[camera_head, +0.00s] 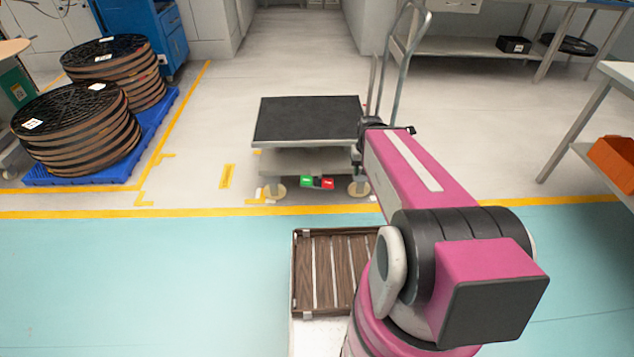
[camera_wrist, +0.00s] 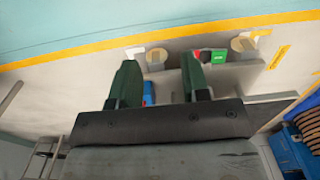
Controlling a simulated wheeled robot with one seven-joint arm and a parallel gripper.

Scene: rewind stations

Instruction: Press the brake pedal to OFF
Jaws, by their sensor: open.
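The brake pedal (camera_head: 313,182) is a small bar, green on its left half and red on its right, low at the front of a cart (camera_head: 305,122). Its lettering is too small to read. It also shows in the wrist view (camera_wrist: 218,57), which is turned round, just beyond the tip of the right-hand finger. My gripper (camera_wrist: 159,60) has two dark green fingers spread apart, with nothing held between them. In the head view its fingers are hidden behind my arm and wrist, near the cart's right side.
The cart has a black top, pale caster wheels and a grey upright handle (camera_head: 398,75) at right. Black reels (camera_head: 75,130) stand on a blue pallet at left. A slatted brown tray (camera_head: 330,270) lies in front of me. A bench with an orange bin (camera_head: 615,160) is right. Floor left of the cart is clear.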

